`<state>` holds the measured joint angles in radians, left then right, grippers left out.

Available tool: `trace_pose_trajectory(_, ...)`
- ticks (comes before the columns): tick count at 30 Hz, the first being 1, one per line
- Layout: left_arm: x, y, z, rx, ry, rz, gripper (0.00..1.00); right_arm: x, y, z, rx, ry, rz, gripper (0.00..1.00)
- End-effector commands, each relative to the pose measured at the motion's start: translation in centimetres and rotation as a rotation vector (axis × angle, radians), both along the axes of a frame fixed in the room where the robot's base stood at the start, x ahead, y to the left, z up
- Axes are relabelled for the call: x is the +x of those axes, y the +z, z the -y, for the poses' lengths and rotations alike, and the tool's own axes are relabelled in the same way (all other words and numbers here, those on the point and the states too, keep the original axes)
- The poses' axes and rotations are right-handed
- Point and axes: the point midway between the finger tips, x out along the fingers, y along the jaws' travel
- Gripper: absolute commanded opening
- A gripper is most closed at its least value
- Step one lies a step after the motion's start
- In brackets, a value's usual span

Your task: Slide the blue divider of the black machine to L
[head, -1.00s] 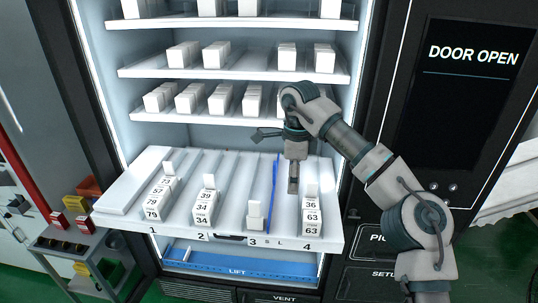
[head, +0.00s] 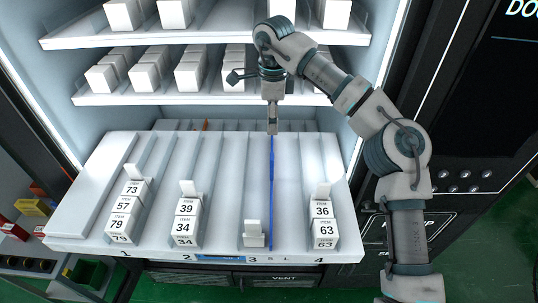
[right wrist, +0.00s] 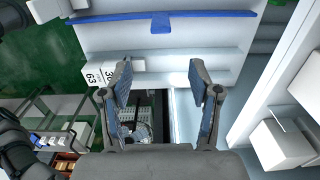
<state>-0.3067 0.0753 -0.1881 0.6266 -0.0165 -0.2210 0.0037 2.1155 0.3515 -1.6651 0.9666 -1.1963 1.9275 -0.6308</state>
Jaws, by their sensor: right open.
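The blue divider (head: 271,195) is a thin upright strip running front to back on the pulled-out white tray (head: 91,205) of the black machine. It stands between lanes 3 and 4, its front end close to the S mark and left of the L mark. My right gripper (head: 272,130) is over the tray's rear part, near the divider's far end; whether it touches is unclear. In the right wrist view the fingers (right wrist: 162,98) are open with nothing between them, and the divider (right wrist: 205,18) with its small tab lies apart from them near the top. My left gripper is not in view.
A small white box (head: 254,236) stands in lane 3, left of the divider. Numbered boxes (head: 322,230) stand in lane 4 to the right. A shelf with white boxes (head: 120,99) is above and behind the tray. The machine's side frame is right of the tray.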

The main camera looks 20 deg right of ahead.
Motion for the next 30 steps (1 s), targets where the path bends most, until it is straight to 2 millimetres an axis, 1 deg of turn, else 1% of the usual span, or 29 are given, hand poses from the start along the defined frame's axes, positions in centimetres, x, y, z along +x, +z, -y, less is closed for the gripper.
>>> trace_pose_trajectory(1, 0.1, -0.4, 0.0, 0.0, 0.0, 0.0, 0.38, 0.1, -1.4, 0.0, -0.001, 0.0, -0.003, 0.62)
trace_pose_trajectory(3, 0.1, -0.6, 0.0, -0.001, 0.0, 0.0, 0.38, 0.1, -3.2, 0.0, -0.003, 0.001, -0.005, 0.62)
trace_pose_trajectory(9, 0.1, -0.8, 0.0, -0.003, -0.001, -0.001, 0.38, 0.0, -7.8, -0.4, -0.004, 0.002, -0.005, 0.62)
trace_pose_trajectory(15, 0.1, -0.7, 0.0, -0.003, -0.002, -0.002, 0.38, 0.0, -11.9, -0.6, -0.004, 0.002, -0.003, 0.62)
trace_pose_trajectory(18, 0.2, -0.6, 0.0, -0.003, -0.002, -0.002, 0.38, 0.1, -13.4, -0.4, -0.004, 0.001, -0.002, 0.62)
trace_pose_trajectory(21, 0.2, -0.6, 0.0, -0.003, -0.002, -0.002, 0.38, 0.1, -14.3, -0.3, -0.002, 0.0, -0.002, 0.62)
trace_pose_trajectory(25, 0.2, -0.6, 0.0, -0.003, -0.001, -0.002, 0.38, 0.1, -14.9, -0.3, -0.002, 0.0, -0.002, 0.62)
trace_pose_trajectory(30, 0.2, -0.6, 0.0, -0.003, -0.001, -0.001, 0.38, 0.1, -15.0, -0.3, -0.001, 0.0, -0.001, 0.62)
